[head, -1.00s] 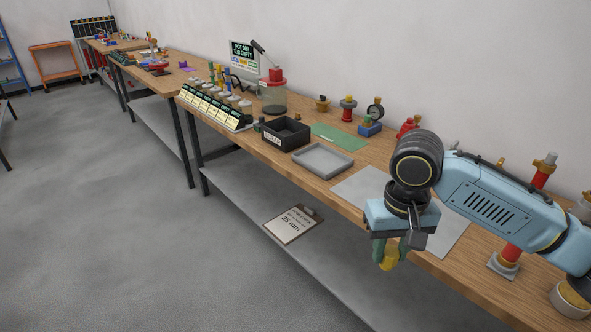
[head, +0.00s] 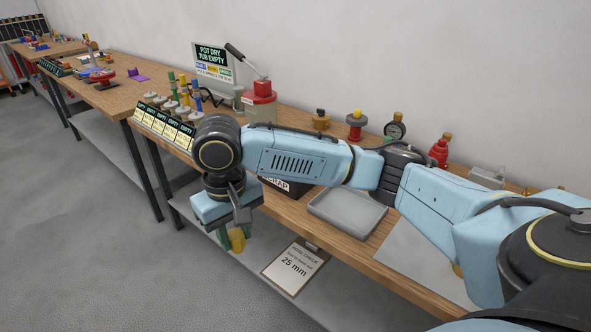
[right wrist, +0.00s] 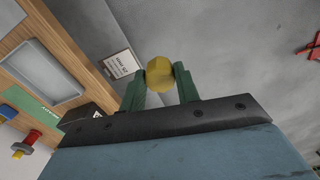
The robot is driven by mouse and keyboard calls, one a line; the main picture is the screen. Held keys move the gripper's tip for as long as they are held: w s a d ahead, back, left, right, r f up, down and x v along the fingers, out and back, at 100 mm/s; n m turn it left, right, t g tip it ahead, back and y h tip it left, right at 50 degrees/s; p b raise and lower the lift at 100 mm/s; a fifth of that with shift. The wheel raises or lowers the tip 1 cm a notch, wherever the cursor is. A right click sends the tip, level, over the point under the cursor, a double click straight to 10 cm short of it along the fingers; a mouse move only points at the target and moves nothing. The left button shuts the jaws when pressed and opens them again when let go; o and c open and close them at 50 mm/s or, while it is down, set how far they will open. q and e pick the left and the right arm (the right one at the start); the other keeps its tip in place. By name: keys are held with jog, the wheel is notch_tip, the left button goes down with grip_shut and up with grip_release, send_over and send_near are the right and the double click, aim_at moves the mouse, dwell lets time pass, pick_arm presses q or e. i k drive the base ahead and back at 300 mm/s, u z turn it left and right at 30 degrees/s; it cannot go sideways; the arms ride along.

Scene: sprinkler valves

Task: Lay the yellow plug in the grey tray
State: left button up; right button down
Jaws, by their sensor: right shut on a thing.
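The yellow plug (head: 237,240) is held between the green fingers of my right gripper (head: 229,238), hanging in front of the bench's front edge over the lower shelf and floor side. In the right wrist view the plug (right wrist: 159,73) shows as a rounded yellow piece between the two fingertips (right wrist: 160,86). The shallow grey tray (head: 347,211) lies on the bench top, to the right of my gripper in the head view. It looks empty. It also shows at the left of the right wrist view (right wrist: 42,74). My left gripper is out of view.
A black scrap box (head: 287,189) stands beside the tray, partly behind my right arm. A clipboard (head: 293,268) marked 25 mm is on the lower shelf. Small cards and valves (head: 164,125) stand at the bench's left. A red-topped tub (head: 260,100) stands behind.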

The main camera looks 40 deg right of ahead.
aim_at(348, 209)
jog(key=z, duration=0.5)
jog(key=i, duration=1.15)
jog(key=z, duration=1.5)
jog(key=i, duration=0.3)
jog(key=z, duration=0.15)
